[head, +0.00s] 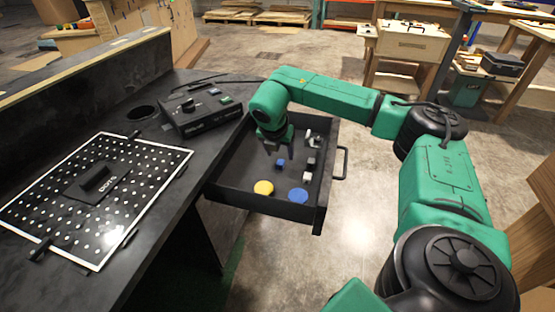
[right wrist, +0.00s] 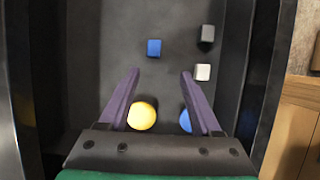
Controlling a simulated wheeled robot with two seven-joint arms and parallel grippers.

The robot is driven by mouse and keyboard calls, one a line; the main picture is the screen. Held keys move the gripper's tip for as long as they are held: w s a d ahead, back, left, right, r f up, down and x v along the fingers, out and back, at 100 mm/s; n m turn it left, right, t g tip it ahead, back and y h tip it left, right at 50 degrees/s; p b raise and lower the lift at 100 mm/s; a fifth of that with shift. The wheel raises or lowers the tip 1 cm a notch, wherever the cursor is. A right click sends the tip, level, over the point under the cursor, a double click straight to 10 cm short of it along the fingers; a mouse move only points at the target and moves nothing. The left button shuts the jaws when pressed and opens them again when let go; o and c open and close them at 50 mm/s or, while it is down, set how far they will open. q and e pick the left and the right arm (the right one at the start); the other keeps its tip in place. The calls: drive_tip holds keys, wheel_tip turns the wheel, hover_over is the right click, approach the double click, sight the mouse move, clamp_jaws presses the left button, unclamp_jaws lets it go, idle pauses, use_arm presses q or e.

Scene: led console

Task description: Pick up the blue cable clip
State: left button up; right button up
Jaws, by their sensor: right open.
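The blue cable clip (head: 281,162) is a small blue block on the floor of the open black drawer (head: 231,200). In the right wrist view the blue cable clip (right wrist: 154,48) lies just beyond the fingertips, roughly in line with the gap between them. My right gripper (head: 278,148) is over the drawer, pointing down, close to the clip in the picture. In the right wrist view its two purple fingers (right wrist: 160,72) are apart with nothing held between them. My left gripper is not in view.
A yellow disc (head: 263,188) and a blue disc (head: 298,195) lie near the drawer's front; white (right wrist: 203,72) and grey (right wrist: 207,34) blocks lie right of the clip. Drawer walls surround them. A dotted panel (head: 70,205) and a black console box (head: 203,115) are on the desk.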

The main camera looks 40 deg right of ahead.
sight(279, 165)
drive_tip(key=x, duration=0.6)
drive_tip(key=w+x, duration=0.1)
drive_tip(key=x, duration=0.2)
drive_tip(key=shift+a+b, duration=0.35)
drive_tip(key=shift+b, duration=0.05)
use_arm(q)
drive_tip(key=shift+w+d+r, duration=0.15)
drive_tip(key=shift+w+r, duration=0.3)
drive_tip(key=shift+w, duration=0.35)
use_arm(e)
drive_tip(key=shift+r, duration=0.1)
clamp_jaws()
